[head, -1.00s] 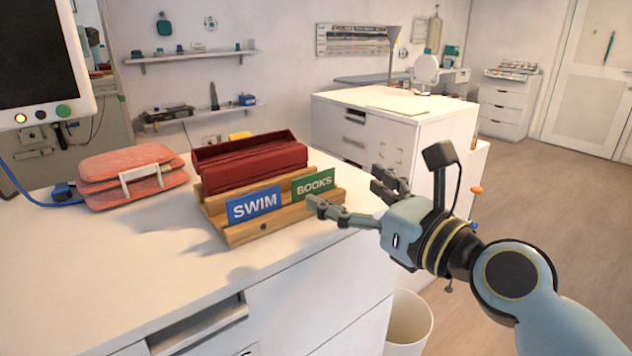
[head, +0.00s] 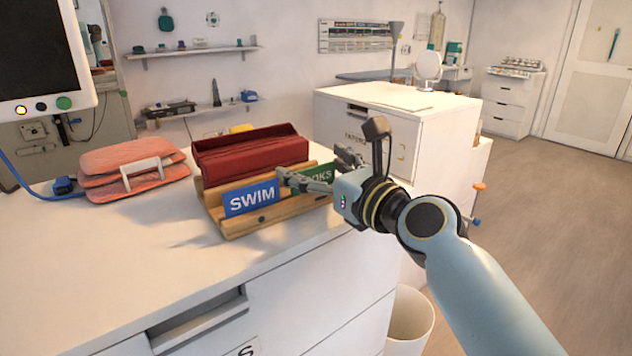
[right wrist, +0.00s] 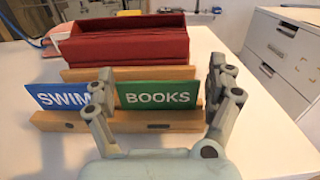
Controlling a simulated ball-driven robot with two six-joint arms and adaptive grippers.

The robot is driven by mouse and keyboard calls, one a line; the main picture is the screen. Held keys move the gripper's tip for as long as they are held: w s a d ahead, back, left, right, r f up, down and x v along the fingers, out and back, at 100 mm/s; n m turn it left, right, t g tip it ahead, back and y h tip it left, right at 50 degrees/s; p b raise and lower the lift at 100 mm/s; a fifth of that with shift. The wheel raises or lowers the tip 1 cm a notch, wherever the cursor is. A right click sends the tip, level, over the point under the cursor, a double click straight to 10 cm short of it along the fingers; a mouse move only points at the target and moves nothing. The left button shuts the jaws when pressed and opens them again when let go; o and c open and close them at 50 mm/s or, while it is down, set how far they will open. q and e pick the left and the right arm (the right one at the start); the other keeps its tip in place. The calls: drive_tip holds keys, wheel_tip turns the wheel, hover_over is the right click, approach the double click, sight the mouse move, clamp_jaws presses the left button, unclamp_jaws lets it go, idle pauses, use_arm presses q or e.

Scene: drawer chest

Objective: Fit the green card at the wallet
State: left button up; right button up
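The green card, lettered BOOKS (head: 319,174), stands in the front slot of a wooden holder (head: 240,229), to the right of a blue SWIM card (head: 251,198). The green card also shows in the right wrist view (right wrist: 157,95). The dark red wallet (head: 250,155) stands in the holder behind the cards, open at the top. My right gripper (head: 318,170) is open, its fingers apart on either side of the green card in the right wrist view (right wrist: 160,98). I cannot tell whether they touch it. My left gripper is not in view.
A coral folded pouch (head: 105,172) with a white clip lies left of the holder on the white chest top (head: 130,260). The front of the top is clear. A white bin (head: 410,322) stands below the chest's right end.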

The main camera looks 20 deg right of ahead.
drive_tip(key=c, duration=0.4)
